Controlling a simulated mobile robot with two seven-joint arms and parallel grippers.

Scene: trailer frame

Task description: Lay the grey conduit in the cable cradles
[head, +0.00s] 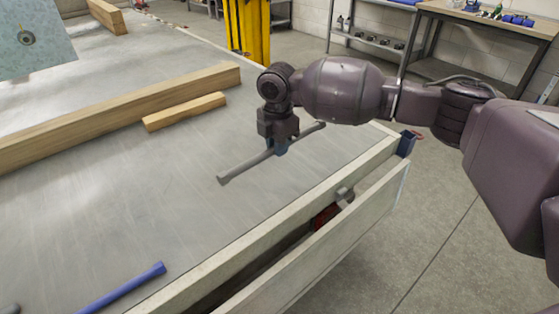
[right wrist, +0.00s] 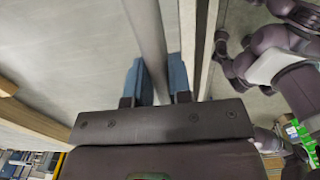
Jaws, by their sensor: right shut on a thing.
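The grey conduit (head: 243,167) is a long thin tube with slightly flared ends. My right gripper (head: 280,147) is shut on it near its middle and holds it over the grey deck, close to the pale side rail. In the right wrist view the conduit (right wrist: 148,35) runs up between the two blue fingers (right wrist: 158,80). A small grey piece (head: 344,194) sits at the gap between the two pale rails, and a dark blue bracket (head: 405,143) is at their far corner. I cannot tell whether either is a cable cradle. My left gripper is not in view.
A blue tube (head: 122,287) lies on the deck (head: 150,205) at lower left. A long wooden beam (head: 110,118) and a short block (head: 185,111) lie on the deck. A red thing (head: 325,215) shows between the inner rail (head: 260,232) and outer rail (head: 330,248).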

